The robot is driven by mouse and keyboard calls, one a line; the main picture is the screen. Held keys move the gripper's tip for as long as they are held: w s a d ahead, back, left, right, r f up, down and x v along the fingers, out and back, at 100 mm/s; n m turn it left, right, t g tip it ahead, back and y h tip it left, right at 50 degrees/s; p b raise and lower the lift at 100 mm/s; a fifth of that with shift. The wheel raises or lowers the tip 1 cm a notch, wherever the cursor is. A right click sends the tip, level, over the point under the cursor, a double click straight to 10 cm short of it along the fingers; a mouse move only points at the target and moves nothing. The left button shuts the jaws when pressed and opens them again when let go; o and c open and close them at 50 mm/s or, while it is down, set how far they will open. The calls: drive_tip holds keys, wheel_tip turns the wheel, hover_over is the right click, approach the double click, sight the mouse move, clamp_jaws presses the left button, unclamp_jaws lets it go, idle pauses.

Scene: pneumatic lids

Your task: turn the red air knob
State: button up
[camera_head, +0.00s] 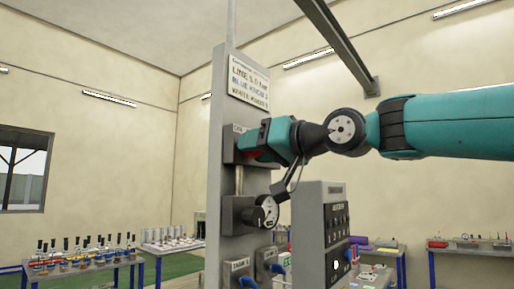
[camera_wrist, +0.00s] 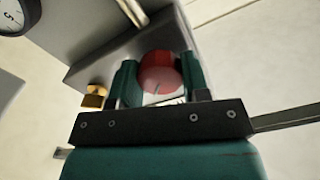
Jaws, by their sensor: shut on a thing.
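The red air knob (camera_wrist: 159,72) is round and sits on a grey block (camera_wrist: 100,62) fixed to the panel. In the wrist view my gripper (camera_wrist: 157,86) has one green finger on each side of the knob, shut on it. In the head view my gripper (camera_head: 258,142) reaches the upper block on the grey post (camera_head: 218,165). There the knob is mostly hidden by the gripper, with only a bit of red showing.
A gauge (camera_head: 267,211) sits on the post below my gripper. Blue knobs (camera_head: 277,268) are lower down. A grey control box (camera_head: 322,235) stands right of the post. A brass fitting (camera_wrist: 95,97) is left of the gripper. Tables with bottles (camera_head: 85,258) stand behind at left.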

drive_tip(key=o, duration=0.9)
drive_tip(key=shift+b+v, duration=3.05)
drive_tip(key=shift+v, duration=5.7)
